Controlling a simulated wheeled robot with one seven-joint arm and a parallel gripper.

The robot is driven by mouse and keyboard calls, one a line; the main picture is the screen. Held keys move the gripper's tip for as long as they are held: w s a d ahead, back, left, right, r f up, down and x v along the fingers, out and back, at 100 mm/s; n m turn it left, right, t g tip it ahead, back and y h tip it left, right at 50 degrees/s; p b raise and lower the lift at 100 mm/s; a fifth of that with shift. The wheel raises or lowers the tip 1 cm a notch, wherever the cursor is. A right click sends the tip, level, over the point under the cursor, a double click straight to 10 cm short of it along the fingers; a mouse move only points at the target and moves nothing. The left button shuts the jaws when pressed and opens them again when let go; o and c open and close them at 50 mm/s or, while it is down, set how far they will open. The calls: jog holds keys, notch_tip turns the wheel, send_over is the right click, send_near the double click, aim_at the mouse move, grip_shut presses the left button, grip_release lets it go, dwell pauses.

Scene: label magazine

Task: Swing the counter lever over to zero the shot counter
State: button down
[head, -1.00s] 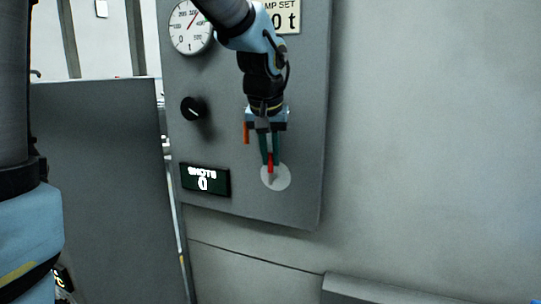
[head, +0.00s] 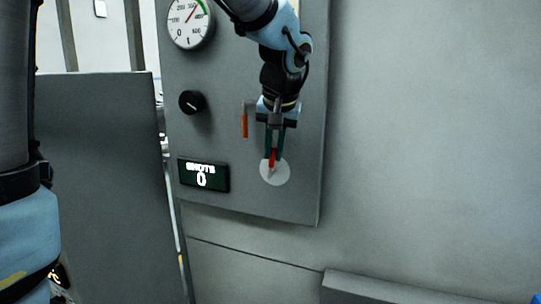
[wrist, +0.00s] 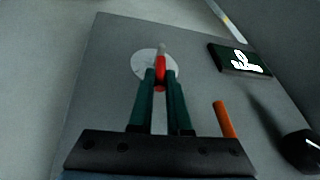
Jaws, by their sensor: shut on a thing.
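The red counter lever (head: 271,158) stands on a round pale plate (head: 275,176) at the lower right of the grey panel. It points up and slightly right in the head view. My gripper (head: 273,152) comes from above with its green fingers shut on the lever. In the wrist view the red lever (wrist: 160,68) shows between the fingertips (wrist: 161,80), with the pale plate behind it. The shot counter display (head: 203,175) to the left reads "SHOTS 0". It also shows in the wrist view (wrist: 240,60).
An orange bar (head: 245,126) hangs on the panel just left of my gripper. A black knob (head: 192,102) and a round gauge (head: 190,22) are farther left and up. The wall (head: 430,150) right of the panel is bare.

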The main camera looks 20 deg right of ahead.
aim_at(292, 163)
jog(key=t+y+b, duration=0.1)
jog(key=b, duration=0.1)
jog(key=s+d+f+t+y+b, duration=0.1)
jog(key=b, duration=0.1)
jog(key=s+d+m+t+y+b, duration=0.1)
jog(key=b, duration=0.2)
jog(key=shift+d+f+t, duration=0.15)
jog(key=shift+f+t, duration=0.25)
jog(key=shift+s+d+f+m+t+y+b, duration=0.25)
jog(key=shift+t+y+b, duration=0.4)
jog(key=shift+b, duration=0.2)
jog(key=shift+s+d+f+m+t+y+b, duration=0.25)
jog(key=shift+t+y+b, duration=0.4)
jog(key=shift+b, duration=0.2)
jog(key=c, duration=0.9)
grip_release()
jog(key=shift+o, duration=0.2)
jog(key=v, duration=1)
jog(key=shift+s+r, duration=0.2)
jog(key=shift+s, duration=0.15)
